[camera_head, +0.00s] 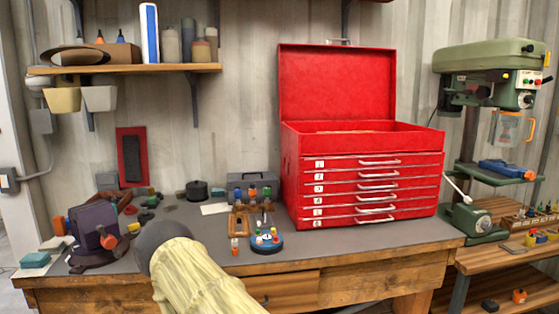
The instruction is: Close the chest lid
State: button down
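The red tool chest (363,182) stands on the workbench, right of centre in the head view. Its lid (337,84) is up, raised close to upright at the chest's back edge, with its inner face toward me. The top compartment is open, and its floor is mostly hidden by the front wall. Several drawers with silver handles below it look shut. A pale yellow part of my arm with a dark rounded end shows low in the view, left of the chest and apart from it. My gripper's fingers do not show.
On the workbench (335,255), a blue round holder (267,243), a wooden rack (240,222) and a grey box (252,186) stand left of the chest. A purple device (92,222) is farther left. A green drill press (490,75) stands right. A shelf (130,69) hangs upper left.

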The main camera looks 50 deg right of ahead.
aim_at(327, 83)
jog(key=u, duration=0.2)
jog(key=i, duration=0.7)
jog(key=z, duration=2.4)
